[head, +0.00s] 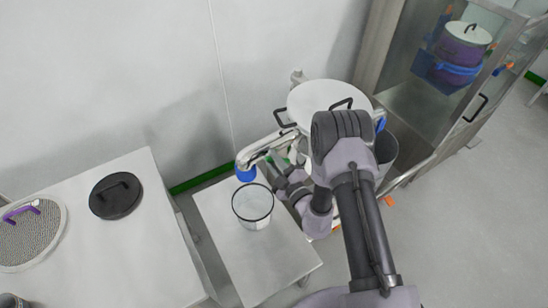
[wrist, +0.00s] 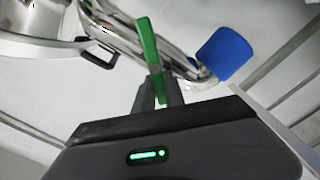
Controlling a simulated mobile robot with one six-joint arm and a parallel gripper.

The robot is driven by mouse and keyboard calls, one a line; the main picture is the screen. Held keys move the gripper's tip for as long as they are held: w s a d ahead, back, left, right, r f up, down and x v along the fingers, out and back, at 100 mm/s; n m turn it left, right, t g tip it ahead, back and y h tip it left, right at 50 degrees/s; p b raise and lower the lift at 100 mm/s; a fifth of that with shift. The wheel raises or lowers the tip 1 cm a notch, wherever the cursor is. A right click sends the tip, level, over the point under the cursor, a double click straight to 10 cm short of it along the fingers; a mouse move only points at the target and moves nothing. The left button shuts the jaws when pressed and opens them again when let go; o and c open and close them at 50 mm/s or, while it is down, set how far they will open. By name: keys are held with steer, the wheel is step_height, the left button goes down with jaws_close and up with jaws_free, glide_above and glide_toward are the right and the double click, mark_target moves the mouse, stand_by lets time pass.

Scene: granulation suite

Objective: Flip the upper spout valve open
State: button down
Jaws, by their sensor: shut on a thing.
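The spout (head: 268,147) is a bent metal pipe with a blue end (head: 245,173), coming off the side of a white-lidded vessel (head: 308,98). In the wrist view the pipe (wrist: 178,62) and the blue end (wrist: 224,53) lie beyond my fingers. A green valve lever (wrist: 147,42) stands up from the pipe there. My gripper (wrist: 157,92) is shut on the lower part of this green lever. In the head view my gripper (head: 280,176) is beside the spout, and my arm hides much of the vessel and the lever.
A clear open container (head: 253,217) stands on a low white table (head: 262,262) near the blue end. A white counter (head: 110,245) at left holds a black lid (head: 116,195) and a round mesh sieve (head: 28,228). A glass-doored cabinet (head: 420,100) stands right of the vessel.

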steer(key=n, duration=0.2)
steer(key=f+n, duration=0.1)
steer(key=n, duration=0.1)
steer(key=shift+s+a+b, duration=0.15)
steer(key=shift+a+b, duration=0.05)
steer(key=shift+b, duration=0.2)
steer(key=shift+f+n+b, duration=0.15)
steer(key=shift+f+n, duration=0.05)
steer(key=shift+n, duration=0.7)
steer(key=shift+f+n+b, duration=0.15)
steer(key=shift+n, duration=0.75)
steer(key=c, duration=1.4)
jaws_free()
